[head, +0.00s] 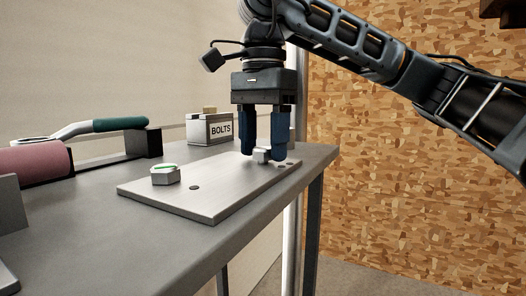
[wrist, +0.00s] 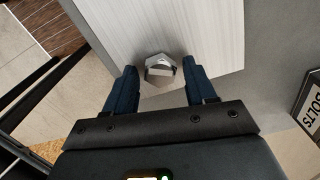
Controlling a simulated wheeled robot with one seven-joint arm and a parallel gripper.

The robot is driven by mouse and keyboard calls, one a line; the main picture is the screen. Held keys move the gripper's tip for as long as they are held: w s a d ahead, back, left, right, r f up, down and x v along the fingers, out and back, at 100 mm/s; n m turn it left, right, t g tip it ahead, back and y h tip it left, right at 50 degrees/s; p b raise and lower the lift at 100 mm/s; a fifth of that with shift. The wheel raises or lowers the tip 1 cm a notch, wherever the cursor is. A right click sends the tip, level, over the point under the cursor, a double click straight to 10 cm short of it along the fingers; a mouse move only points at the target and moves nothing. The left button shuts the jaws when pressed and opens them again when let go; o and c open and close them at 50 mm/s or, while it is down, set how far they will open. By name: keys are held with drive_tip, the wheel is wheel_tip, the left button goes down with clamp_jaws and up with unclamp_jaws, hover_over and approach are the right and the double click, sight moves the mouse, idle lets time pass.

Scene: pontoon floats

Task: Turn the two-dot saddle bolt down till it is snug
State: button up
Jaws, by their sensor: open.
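A pale metal plate (head: 222,195) lies on the grey bench. A light hex bolt head (head: 261,155) stands near the plate's far right end, and it also shows in the wrist view (wrist: 160,75). My gripper (head: 264,159) points down with its blue fingers open, one on each side of this head. In the wrist view the fingertips (wrist: 160,69) show gaps to the bolt. Small dark marks (head: 286,164) lie on the plate beside it; I cannot tell whether they are two dots. Another hex bolt (head: 165,177) with a green mark on top stands at the plate's left.
A dark round hole or spot (head: 194,187) is in the plate near the green-marked bolt. A grey box labelled BOLTS (head: 210,129) stands behind the plate. A green-handled tool (head: 120,124), a dark block (head: 144,142) and a pink roll (head: 35,160) are at the left.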

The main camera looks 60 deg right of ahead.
drive_tip(key=n, duration=0.8)
drive_tip(key=shift+r, duration=0.2)
drive_tip(key=c, duration=0.9)
drive_tip(key=m+b, duration=0.1)
drive_tip(key=m, duration=0.2)
drive_tip(key=shift+f, duration=0.1)
drive_tip(key=m+b, duration=0.1)
drive_tip(key=m, duration=0.4)
drive_tip(key=m+b, duration=0.1)
drive_tip(key=m, duration=0.2)
drive_tip(key=shift+m, duration=0.3)
